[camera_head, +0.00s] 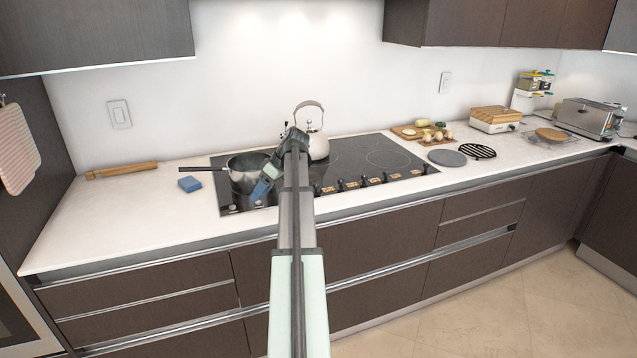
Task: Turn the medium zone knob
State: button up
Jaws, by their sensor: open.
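A black glass cooktop (400,155) is set in the white counter. A row of small knobs (364,181) with orange marks runs along its front edge, and more lie at its front left. I cannot tell which one is the medium zone knob; the labels are too small to read, and my arm hides part of the row.
A steel pot (245,178) with a black handle stands left of my gripper. A kettle (316,142) stands behind my arm. A blue sponge (190,184) and a rolling pin (122,170) lie left. A toaster (588,118) and food boards are right.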

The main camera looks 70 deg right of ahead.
jog(key=s+d+r+h, duration=0.1)
jog(key=s+d+r, duration=0.15)
jog(key=d, duration=0.35)
jog(key=s+d+r+h, duration=0.1)
jog(key=s+d, duration=0.3)
jog(key=d, duration=0.1)
jog(key=g+h, duration=0.1)
send_near(317, 185)
jog(key=shift+m, duration=0.4)
jog(key=x, duration=0.8)
jog(key=shift+w, duration=0.1)
jog(key=shift+c, duration=0.3)
grip_shut()
